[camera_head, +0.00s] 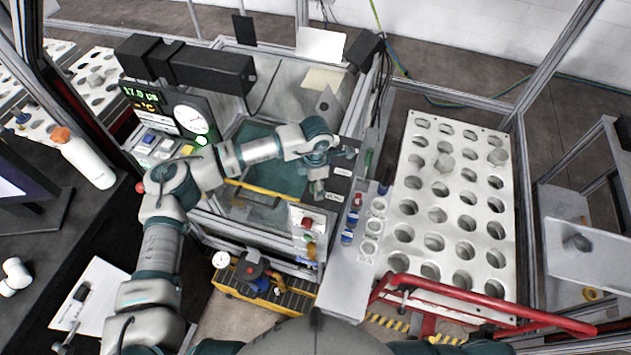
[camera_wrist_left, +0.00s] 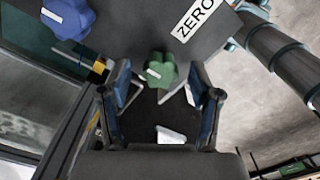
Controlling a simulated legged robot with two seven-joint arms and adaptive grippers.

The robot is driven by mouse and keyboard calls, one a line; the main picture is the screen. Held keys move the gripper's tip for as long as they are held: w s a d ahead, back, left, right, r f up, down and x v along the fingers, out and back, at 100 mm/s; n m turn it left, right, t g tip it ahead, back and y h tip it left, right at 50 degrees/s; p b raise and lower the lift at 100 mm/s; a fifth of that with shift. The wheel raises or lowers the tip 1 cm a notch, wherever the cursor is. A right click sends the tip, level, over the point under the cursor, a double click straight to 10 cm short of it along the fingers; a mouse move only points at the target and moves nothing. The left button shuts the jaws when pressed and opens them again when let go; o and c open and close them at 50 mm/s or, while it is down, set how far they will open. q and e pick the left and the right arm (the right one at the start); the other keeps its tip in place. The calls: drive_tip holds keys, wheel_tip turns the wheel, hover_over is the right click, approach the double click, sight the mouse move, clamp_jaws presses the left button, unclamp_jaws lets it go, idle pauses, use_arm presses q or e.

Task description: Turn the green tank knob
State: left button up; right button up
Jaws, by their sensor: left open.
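The green tank knob (camera_wrist_left: 160,70) is a lobed knob with a white mark on a dark panel, in the left wrist view. My left gripper (camera_wrist_left: 160,82) is open, with one finger to each side of the knob. Gaps show between the fingers and the knob; I cannot tell how deep the knob sits between them. In the head view my left gripper (camera_head: 318,186) points down over the dark panel (camera_head: 340,180), and I cannot make out the green knob there. My right gripper is not in view.
A blue knob (camera_wrist_left: 68,18) sits on the same panel, up and left of the green one. A "ZERO" label (camera_wrist_left: 203,17) is at the upper right. In the head view a glass-walled tank (camera_head: 265,205) lies beside the panel, and a white perforated rack (camera_head: 450,190) stands to the right.

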use_arm(q)
drive_tip(key=shift+w+f, duration=0.1)
drive_tip(key=shift+d, duration=0.2)
drive_tip(key=c, duration=1.1)
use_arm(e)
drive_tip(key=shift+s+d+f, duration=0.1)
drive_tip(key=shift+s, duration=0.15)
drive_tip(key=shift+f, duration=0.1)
use_arm(q)
drive_tip(key=shift+f+n+b, duration=0.15)
drive_tip(key=shift+n+b, duration=0.55)
drive_tip(key=shift+b, duration=0.35)
drive_tip(key=n+b, duration=0.5)
drive_tip(key=shift+a, duration=0.1)
drive_tip(key=n+b, duration=0.3)
drive_tip(key=n, duration=0.1)
drive_tip(key=shift+n+b, duration=1)
drive_tip(key=shift+n, duration=1.1)
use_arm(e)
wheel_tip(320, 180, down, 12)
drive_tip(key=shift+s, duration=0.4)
